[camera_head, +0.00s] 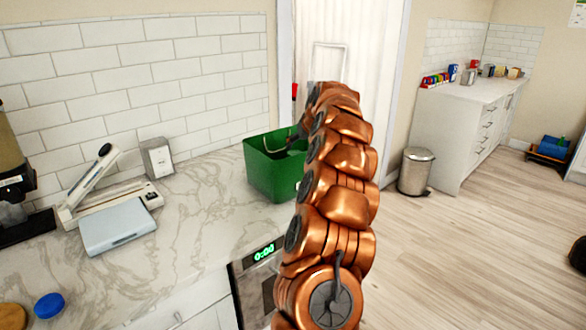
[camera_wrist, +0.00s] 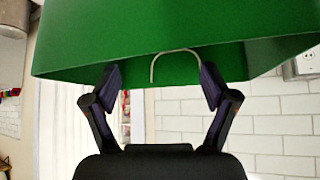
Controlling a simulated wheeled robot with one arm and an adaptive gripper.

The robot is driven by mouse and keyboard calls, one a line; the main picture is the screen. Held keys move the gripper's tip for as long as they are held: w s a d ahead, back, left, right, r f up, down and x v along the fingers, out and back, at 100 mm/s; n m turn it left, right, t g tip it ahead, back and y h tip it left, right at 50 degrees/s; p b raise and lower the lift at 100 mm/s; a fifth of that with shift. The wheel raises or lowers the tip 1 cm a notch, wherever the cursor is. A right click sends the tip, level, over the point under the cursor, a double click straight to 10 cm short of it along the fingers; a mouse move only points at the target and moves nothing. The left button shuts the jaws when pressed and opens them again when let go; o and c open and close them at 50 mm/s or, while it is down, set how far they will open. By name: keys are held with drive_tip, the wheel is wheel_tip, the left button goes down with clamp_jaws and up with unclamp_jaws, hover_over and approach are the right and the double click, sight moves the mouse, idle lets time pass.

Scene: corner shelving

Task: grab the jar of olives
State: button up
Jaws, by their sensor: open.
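I cannot make out a jar of olives in either view. A green bin (camera_head: 262,170) stands on the marble counter by the tiled wall, partly hidden behind my arm in the head view. It fills the top of the wrist view (camera_wrist: 180,35). My gripper (camera_wrist: 161,82) is open and empty, its two dark fingers spread in front of the bin's edge. A thin curved wire handle (camera_wrist: 176,51) shows between the fingers against the green wall. In the head view my arm hides most of the gripper.
On the counter (camera_head: 195,220) are a grey scale (camera_head: 118,232), a white slicer-like device (camera_head: 90,190), a napkin holder (camera_head: 157,158) and a blue lid (camera_head: 48,305). A trash can (camera_head: 415,171) stands on the floor. A far counter (camera_head: 465,110) holds several small items. Open floor lies at right.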

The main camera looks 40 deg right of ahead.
sight(295, 153)
drive_tip(key=shift+w+p+x, duration=0.15)
drive_tip(key=shift+p+x, duration=0.45)
drive_tip(key=shift+x, duration=0.7)
drive_tip(key=shift+w+p+x, duration=0.15)
drive_tip(key=shift+p+x, duration=0.45)
drive_tip(key=shift+x, duration=0.7)
drive_tip(key=shift+p+x, duration=0.3)
drive_tip(key=shift+x, duration=0.75)
drive_tip(key=shift+a, duration=0.1)
clamp_jaws()
